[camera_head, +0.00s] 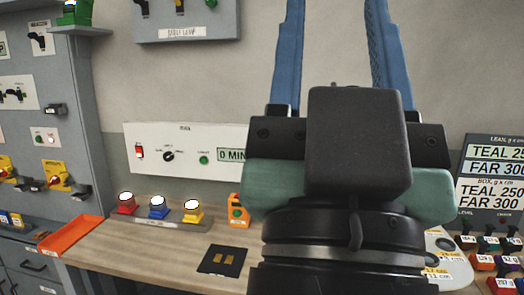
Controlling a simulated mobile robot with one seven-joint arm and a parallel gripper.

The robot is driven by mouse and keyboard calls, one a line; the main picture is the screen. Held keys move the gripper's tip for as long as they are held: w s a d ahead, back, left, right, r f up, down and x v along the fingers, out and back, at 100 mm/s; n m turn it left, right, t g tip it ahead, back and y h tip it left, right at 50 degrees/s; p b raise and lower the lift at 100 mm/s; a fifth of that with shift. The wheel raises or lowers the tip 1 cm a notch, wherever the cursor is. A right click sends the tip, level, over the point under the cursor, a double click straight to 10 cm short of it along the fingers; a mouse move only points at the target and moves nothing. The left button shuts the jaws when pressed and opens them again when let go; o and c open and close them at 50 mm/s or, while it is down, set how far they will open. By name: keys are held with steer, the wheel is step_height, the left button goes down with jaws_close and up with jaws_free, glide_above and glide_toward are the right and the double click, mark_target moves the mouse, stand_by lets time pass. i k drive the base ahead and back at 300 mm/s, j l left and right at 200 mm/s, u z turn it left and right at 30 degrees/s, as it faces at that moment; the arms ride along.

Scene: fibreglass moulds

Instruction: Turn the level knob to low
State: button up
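A black rotary knob (168,156) sits on a white wall panel (215,137) between a red switch and a green button. The small print around the knob is too small to read, so I cannot tell whether it is the level knob or where it points. My gripper (335,15) fills the middle right of the head view. Its two blue fingers point up and stand wide apart with nothing between them; their tips run to or past the top edge. The gripper is to the right of the knob and covers the panel's right end beside a "0 MIN" display (232,155).
The wooden bench (160,245) holds red, blue and yellow buttons (157,208), an orange tray (70,236), a dark plate (222,261) and an orange device (238,212). A grey cabinet (75,110) with switches stands left. A sign (494,170) and small coloured blocks are right.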

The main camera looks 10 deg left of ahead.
mark_target(168, 156)
steer(key=i+j, duration=0.2)
steer(key=j, duration=0.2)
steer(key=i+j, duration=0.2)
steer(key=j, duration=0.2)
steer(key=i+j, duration=0.15)
steer(key=j, duration=0.2)
steer(key=i+j, duration=0.2)
steer(key=j, duration=0.2)
steer(key=i+j, duration=0.5)
steer(key=j, duration=0.15)
steer(key=i+j, duration=0.5)
steer(key=j, duration=0.15)
steer(key=i+j, duration=0.45)
steer(key=j, duration=0.2)
